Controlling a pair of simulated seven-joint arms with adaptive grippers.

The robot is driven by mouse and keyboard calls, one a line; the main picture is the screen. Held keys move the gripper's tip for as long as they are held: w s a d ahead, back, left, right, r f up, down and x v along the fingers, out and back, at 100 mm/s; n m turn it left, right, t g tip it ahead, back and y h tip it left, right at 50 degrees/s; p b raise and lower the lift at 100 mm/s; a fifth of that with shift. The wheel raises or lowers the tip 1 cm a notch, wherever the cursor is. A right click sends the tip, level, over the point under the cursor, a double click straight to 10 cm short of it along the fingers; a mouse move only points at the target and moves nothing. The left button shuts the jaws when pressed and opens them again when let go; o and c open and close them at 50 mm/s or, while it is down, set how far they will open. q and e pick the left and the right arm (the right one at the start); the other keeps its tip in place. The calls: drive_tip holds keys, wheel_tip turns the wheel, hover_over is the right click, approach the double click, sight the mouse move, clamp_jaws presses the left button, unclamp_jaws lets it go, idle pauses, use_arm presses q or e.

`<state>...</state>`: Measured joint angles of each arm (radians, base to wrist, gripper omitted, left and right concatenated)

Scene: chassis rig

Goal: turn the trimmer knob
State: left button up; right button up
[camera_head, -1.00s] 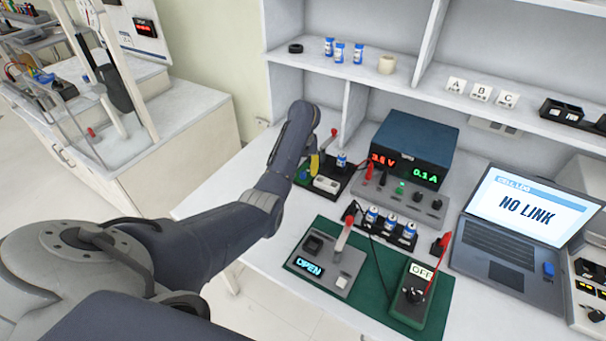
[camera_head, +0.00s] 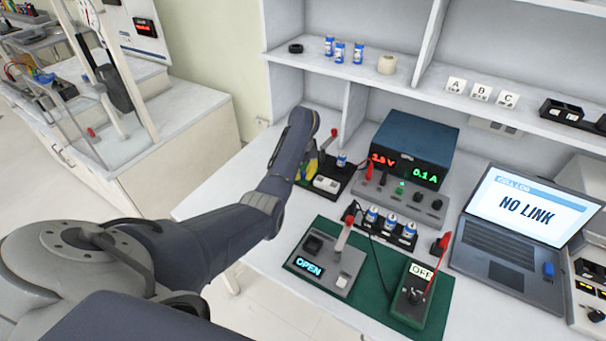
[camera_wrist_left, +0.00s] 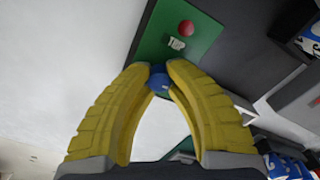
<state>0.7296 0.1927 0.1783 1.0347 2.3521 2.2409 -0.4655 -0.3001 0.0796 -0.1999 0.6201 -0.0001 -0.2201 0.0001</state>
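The blue trimmer knob (camera_wrist_left: 158,82) sits at the edge of a green board (camera_wrist_left: 152,42) in the left wrist view. My left gripper (camera_wrist_left: 158,74) has its two yellow fingertips on either side of the knob and appears closed on it. The board also carries a red button (camera_wrist_left: 186,28) and a small white block (camera_wrist_left: 177,44). In the head view, my left gripper (camera_head: 305,170) is at the dark tray with the lever, mostly behind my own wrist, which hides the knob. My right gripper is in neither view.
A blue power supply (camera_head: 415,145) with red and green digits stands right of the gripper. Batteries (camera_head: 390,224) in a black holder, a green mat (camera_head: 376,292) with an OPEN fixture, and a laptop (camera_head: 515,240) reading NO LINK are nearby. A shelf (camera_head: 500,112) runs above.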

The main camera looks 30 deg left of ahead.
sight(303, 173)
use_arm(q)
clamp_jaws()
drive_tip(key=shift+f, duration=0.1)
drive_tip(key=shift+d, duration=0.1)
drive_tip(key=shift+n, duration=1.2)
drive_tip(key=shift+f, duration=0.1)
drive_tip(key=o, duration=0.8)
unclamp_jaws()
drive_tip(key=shift+r, duration=0.25)
drive_tip(key=shift+r, duration=5.9)
